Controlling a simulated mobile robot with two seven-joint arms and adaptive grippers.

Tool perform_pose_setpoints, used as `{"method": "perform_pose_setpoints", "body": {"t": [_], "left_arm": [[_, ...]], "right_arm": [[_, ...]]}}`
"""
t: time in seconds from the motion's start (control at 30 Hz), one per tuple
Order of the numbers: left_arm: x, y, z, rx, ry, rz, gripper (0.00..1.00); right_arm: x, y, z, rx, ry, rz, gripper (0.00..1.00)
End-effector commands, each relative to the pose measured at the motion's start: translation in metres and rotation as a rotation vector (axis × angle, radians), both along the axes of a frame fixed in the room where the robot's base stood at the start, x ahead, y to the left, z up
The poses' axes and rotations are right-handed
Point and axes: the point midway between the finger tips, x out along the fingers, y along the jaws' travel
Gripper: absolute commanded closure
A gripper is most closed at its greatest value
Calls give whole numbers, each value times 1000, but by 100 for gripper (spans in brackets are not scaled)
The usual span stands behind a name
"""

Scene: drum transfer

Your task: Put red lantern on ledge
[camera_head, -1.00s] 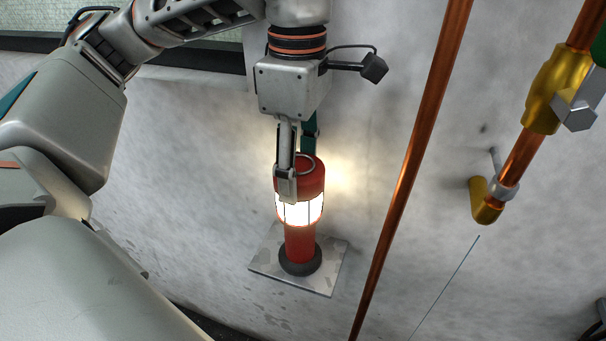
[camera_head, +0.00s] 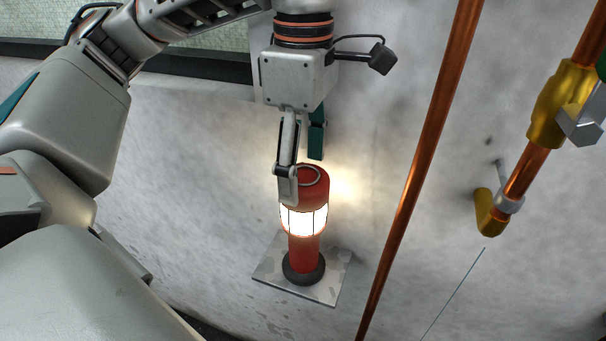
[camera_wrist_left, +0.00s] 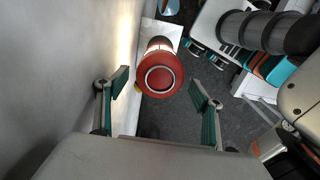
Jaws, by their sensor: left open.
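The red lantern (camera_head: 304,250) stands upright on the grey ledge (camera_head: 330,287), a small plate on the wall. Its middle band glows white, and its black base rests on the plate. My left gripper (camera_head: 302,172) is open at the lantern's top. One finger is in front of the red cap and the other is behind and above it. In the left wrist view, the lantern's round red top (camera_wrist_left: 159,75) lies between and beyond the open fingers, with a gap on each side. My right gripper is not in view.
A copper pipe (camera_head: 420,165) runs down the wall just right of the ledge. Another pipe with brass fittings (camera_head: 556,100) is at the far right. A window (camera_head: 215,58) is at the upper left. Bare wall lies left of the ledge.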

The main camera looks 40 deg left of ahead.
Motion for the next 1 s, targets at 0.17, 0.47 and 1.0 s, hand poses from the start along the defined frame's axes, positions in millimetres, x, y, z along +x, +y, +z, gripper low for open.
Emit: {"method": "perform_pose_setpoints", "body": {"t": [0.17, 0.47, 1.0], "left_arm": [[0, -1, 42, -1, -6, 1, 33], [0, 0, 88, 1, -3, 1, 33], [0, 0, 97, 0, 0, -1, 33]], "right_arm": [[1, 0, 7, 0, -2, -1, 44], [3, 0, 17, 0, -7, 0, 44], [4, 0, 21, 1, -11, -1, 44]]}}
